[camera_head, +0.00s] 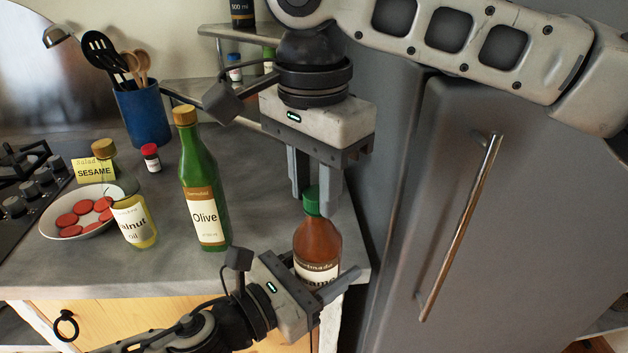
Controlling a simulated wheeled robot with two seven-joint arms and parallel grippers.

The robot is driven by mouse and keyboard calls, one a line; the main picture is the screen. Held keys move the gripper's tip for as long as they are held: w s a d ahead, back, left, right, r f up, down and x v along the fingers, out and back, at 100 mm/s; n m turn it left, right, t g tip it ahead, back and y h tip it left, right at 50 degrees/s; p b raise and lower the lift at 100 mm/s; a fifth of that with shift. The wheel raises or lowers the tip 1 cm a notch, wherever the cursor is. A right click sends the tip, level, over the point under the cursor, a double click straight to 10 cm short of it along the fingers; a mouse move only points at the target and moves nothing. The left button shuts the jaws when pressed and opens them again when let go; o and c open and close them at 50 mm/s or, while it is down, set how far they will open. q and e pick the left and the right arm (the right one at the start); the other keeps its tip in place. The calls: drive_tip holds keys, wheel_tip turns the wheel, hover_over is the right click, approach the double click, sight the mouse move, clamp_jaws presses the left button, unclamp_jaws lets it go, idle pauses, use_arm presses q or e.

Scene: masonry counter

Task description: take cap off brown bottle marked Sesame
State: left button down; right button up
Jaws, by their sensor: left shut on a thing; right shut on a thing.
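The brown bottle (318,243) stands near the counter's front right corner. It looks upright, and its label, partly hidden, shows letters ending in "ame". Its green cap (312,198) is on the neck. My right gripper (315,200) comes down from above, shut on the green cap, with one finger on each side. My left gripper (328,284) reaches in from the lower left and is shut on the bottle's lower body. Its fingers and housing hide the bottle's base and part of the label.
A green Olive bottle (204,195) and a walnut oil bottle (138,222) stand to the left. Behind are a bowl of red slices (52,228), a yellow SESAME note (94,170), a small red-capped jar (151,158) and a blue utensil holder (143,115). A grey fridge (510,220) stands right.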

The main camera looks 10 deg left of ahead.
drive_tip(key=n, duration=1.2)
drive_tip(key=shift+d+n, duration=0.1)
drive_tip(key=shift+n, duration=0.3)
drive_tip(key=n, duration=0.5)
drive_tip(key=shift+d+r, duration=0.1)
drive_tip(key=n, duration=0.7)
drive_tip(key=shift+w, duration=0.2)
drive_tip(key=n, duration=0.7)
drive_tip(key=shift+w, duration=0.15)
drive_tip(key=n, duration=0.7)
drive_tip(key=shift+w+n, duration=0.1)
drive_tip(key=shift+n, duration=0.2)
drive_tip(key=n, duration=0.4)
drive_tip(key=shift+n, duration=0.4)
drive_tip(key=n, duration=0.6)
drive_tip(key=shift+a+r+n, duration=0.1)
drive_tip(key=shift+a+n, duration=0.1)
drive_tip(key=shift+n, duration=0.2)
